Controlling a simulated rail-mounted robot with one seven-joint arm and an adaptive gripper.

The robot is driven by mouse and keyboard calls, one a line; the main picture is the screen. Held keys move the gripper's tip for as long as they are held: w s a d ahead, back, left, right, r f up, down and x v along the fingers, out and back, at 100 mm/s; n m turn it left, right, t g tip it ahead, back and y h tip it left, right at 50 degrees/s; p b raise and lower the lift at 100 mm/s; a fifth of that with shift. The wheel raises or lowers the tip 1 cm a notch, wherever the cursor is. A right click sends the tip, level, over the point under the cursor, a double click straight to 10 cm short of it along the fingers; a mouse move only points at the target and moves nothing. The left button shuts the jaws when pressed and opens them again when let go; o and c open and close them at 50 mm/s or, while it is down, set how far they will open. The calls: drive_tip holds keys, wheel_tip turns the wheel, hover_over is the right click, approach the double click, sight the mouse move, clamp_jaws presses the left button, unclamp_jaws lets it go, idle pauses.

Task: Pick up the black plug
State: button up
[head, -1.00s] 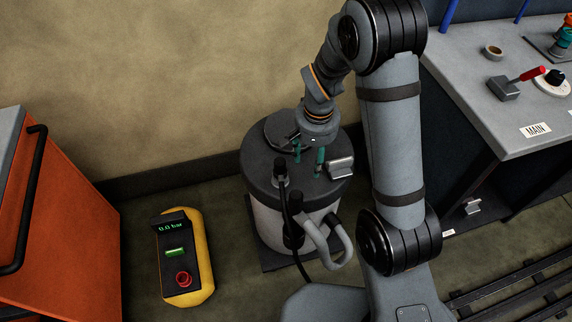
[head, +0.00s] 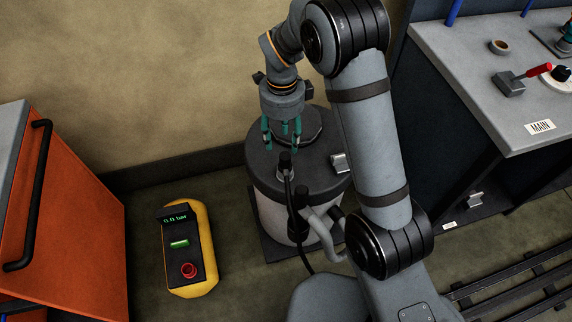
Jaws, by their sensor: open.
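The black plug (head: 285,168) stands upright near the front edge of the dark lid of a grey drum (head: 268,212). A black cable runs from it down over the drum's front. My gripper (head: 281,142) points down with its teal fingers spread and nothing between them. In the picture the fingertips are just above the plug. I cannot tell from this single view how far they are from it in height or depth.
A metal latch (head: 339,162) and a curved grey handle (head: 326,236) are at the drum's right. A yellow gauge box (head: 205,245) lies on the floor at left, near an orange cabinet (head: 75,215). A grey workbench (head: 470,90) stands at right.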

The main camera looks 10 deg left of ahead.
sight(284, 155)
wheel_tip(284, 155, down, 4)
drive_tip(key=shift+r, duration=0.1)
drive_tip(key=shift+w+d+f+p, duration=0.1)
drive_tip(key=shift+f+p, duration=0.5)
drive_tip(key=shift+f, duration=2.6)
drive_tip(key=shift+c, duration=0.6)
drive_tip(key=c, duration=1.1)
